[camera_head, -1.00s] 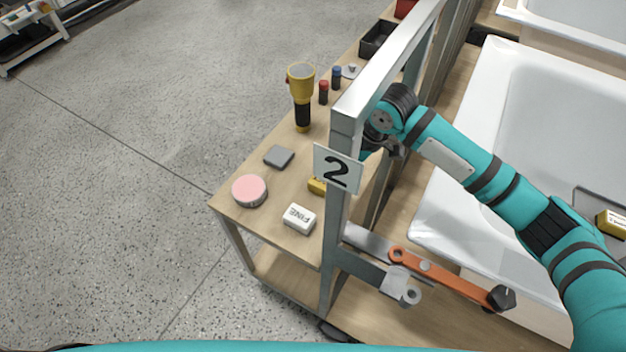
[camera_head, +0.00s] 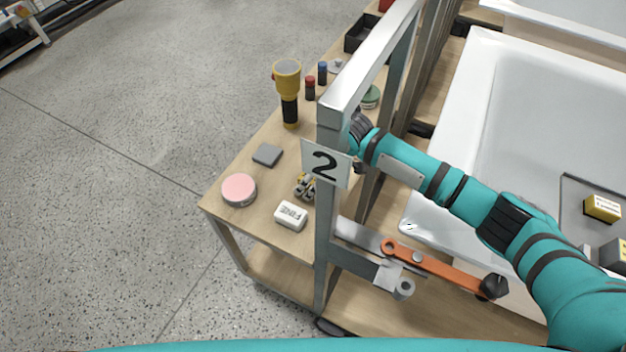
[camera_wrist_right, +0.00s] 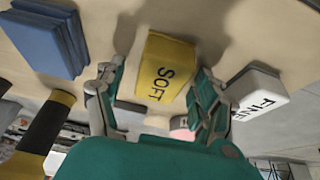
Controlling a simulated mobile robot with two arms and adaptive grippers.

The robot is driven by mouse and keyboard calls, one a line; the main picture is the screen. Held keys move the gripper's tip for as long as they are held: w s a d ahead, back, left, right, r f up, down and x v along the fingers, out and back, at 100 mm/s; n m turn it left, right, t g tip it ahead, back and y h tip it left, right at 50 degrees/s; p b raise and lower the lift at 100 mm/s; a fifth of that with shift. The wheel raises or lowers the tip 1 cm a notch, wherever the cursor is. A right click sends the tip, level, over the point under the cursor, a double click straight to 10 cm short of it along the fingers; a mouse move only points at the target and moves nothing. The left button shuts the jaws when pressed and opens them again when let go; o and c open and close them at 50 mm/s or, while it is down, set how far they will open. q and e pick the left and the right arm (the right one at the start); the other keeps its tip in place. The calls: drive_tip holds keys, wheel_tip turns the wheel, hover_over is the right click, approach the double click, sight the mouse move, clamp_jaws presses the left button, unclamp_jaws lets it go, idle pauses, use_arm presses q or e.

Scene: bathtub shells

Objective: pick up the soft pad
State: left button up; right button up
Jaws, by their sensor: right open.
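The soft pad (camera_wrist_right: 163,68) is a yellow block marked SOFT, seen in the right wrist view between the two fingers. In the head view only small bits of yellow show around the fingers, behind the number 2 sign. My right gripper (camera_head: 305,186) reaches through the frame to the small wooden table. In the wrist view this gripper (camera_wrist_right: 154,90) is open, with one finger on each side of the soft pad. I cannot tell whether a finger touches it. My left gripper is not in view.
A white FINE block (camera_head: 290,215) lies close by, with a pink round tin (camera_head: 239,190), a grey pad (camera_head: 267,155) and a yellow-black torch (camera_head: 288,95). Blue blocks (camera_wrist_right: 45,38) show in the wrist view. A metal post (camera_head: 330,230) with the number 2 sign (camera_head: 325,164) stands beside my arm.

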drive_tip(key=c, duration=1.2)
wheel_tip(320, 180, up, 10)
drive_tip(key=shift+r, duration=0.1)
drive_tip(key=shift+c, duration=0.2)
drive_tip(key=o, duration=0.6)
drive_tip(key=c, duration=0.5)
